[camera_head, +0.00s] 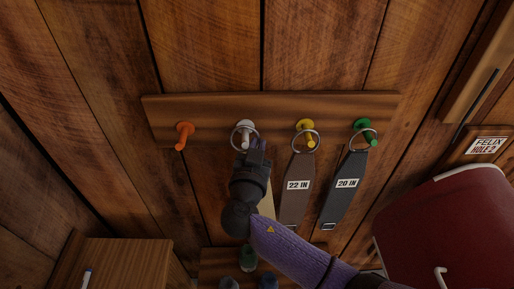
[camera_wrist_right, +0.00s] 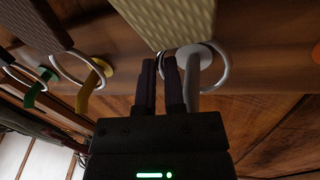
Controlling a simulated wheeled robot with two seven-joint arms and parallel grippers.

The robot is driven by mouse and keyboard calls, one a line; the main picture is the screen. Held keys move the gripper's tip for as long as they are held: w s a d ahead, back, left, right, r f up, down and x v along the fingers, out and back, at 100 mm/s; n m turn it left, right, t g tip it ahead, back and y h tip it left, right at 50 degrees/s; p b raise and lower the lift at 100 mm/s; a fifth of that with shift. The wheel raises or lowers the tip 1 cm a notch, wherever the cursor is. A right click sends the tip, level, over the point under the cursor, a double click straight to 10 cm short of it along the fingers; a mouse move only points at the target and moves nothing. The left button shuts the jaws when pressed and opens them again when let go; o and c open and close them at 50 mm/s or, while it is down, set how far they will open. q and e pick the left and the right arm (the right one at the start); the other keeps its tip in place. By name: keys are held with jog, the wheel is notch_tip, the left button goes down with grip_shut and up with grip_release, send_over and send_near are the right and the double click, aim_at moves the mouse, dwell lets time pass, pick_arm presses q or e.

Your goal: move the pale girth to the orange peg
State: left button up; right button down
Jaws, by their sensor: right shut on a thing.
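The pale girth (camera_head: 266,204) hangs at the white peg (camera_head: 246,126), mostly hidden behind my right gripper and arm. Its metal ring (camera_head: 236,141) looks to be around the white peg. In the right wrist view the pale girth (camera_wrist_right: 172,22) is a beige strap, with its ring (camera_wrist_right: 226,68) beside the fingers. My right gripper (camera_head: 256,147) is shut on the pale girth near the ring; its fingers also show in the right wrist view (camera_wrist_right: 160,62). The orange peg (camera_head: 184,133) is bare, at the left end of the board. My left gripper is not in view.
The wooden peg board (camera_head: 215,107) also has a yellow peg (camera_head: 305,127) with a brown 22 IN girth (camera_head: 294,205) and a green peg (camera_head: 363,126) with a dark 20 IN girth (camera_head: 343,200). A wooden cabinet (camera_head: 125,260) stands lower left, a red seat (camera_head: 445,225) lower right.

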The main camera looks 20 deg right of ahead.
jog(key=s+d+v, duration=0.1)
jog(key=v, duration=0.8)
jog(key=shift+s+d, duration=0.15)
jog(key=shift+s, duration=0.15)
dwell(0.4)
dwell(0.3)
dwell(1.0)
